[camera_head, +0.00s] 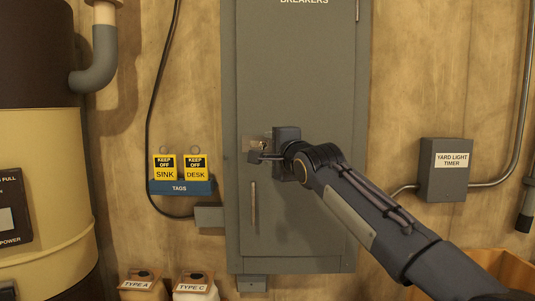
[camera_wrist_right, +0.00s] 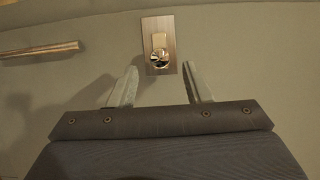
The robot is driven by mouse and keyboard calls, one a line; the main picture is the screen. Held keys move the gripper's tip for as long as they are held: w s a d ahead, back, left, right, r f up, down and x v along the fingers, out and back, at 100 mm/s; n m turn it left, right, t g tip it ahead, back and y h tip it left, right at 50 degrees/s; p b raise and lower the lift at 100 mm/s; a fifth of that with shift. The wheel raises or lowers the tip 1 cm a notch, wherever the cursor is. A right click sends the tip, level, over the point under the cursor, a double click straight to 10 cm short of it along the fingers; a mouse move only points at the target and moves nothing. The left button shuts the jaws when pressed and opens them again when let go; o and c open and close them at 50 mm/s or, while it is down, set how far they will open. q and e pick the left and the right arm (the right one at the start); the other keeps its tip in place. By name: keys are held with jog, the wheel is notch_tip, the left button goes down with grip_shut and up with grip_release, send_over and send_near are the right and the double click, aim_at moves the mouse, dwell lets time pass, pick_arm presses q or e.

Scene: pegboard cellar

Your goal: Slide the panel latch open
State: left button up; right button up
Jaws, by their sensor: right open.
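The grey breaker panel (camera_head: 300,80) is on the wall, its door shut. The latch (camera_head: 247,143) is a small plate on the left part of the door, partly hidden by my right gripper. In the right wrist view the latch (camera_wrist_right: 158,41) is a brownish plate with a shiny knob. My right gripper (camera_head: 256,157) is in front of the door at the latch. In the wrist view its two fingers (camera_wrist_right: 160,68) are spread, with the knob just beyond and between the tips. I cannot tell whether they touch it. My left gripper is not in view.
A vertical bar handle (camera_head: 253,203) is on the door below the latch; it also shows in the wrist view (camera_wrist_right: 40,49). Yellow tags (camera_head: 180,167) hang at left above a blue holder (camera_head: 181,187). A timer box (camera_head: 446,182) is at right. A tank (camera_head: 45,150) stands far left.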

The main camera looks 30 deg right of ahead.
jog(key=s, duration=0.1)
jog(key=s+b, duration=0.1)
jog(key=s, duration=0.2)
jog(key=shift+s+a+b, duration=0.3)
jog(key=shift+a, duration=0.1)
